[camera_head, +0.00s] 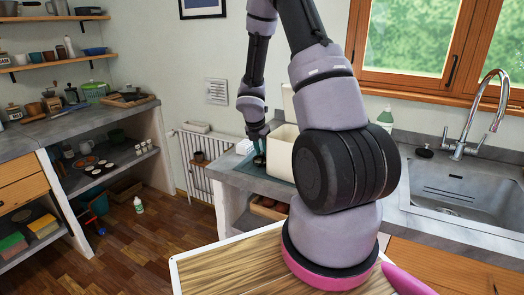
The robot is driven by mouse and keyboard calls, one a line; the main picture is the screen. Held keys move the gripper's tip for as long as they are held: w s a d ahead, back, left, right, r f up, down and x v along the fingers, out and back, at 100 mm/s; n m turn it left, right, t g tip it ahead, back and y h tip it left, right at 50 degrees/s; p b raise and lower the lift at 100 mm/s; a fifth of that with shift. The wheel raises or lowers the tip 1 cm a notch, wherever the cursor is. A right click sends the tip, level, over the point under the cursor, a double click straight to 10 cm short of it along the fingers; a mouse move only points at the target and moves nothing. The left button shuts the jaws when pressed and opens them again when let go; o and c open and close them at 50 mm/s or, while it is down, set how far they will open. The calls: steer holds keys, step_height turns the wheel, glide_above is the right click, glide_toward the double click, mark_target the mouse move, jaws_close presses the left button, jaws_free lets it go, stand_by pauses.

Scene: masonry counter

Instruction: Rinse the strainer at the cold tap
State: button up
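My gripper (259,150) is at the end of my arm, low over the counter left of the sink. Its fingertips look teal. A small dark thing is at or just below them, too small to tell what it is or whether it is held. I cannot make out a strainer for sure. The chrome tap (490,112) with its curved spout stands behind the grey sink (470,190) at the right. The gripper is well to the left of both, with my arm between. No water is seen running.
A cream bin (284,140) stands on the counter beside my gripper. A green-labelled bottle (385,119) and a dark soap dispenser (424,151) stand behind, towards the sink. A green basket (95,92) and dishes sit on the left counter. The floor (150,245) between is mostly clear.

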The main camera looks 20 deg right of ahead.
steer(key=shift+o, duration=0.8)
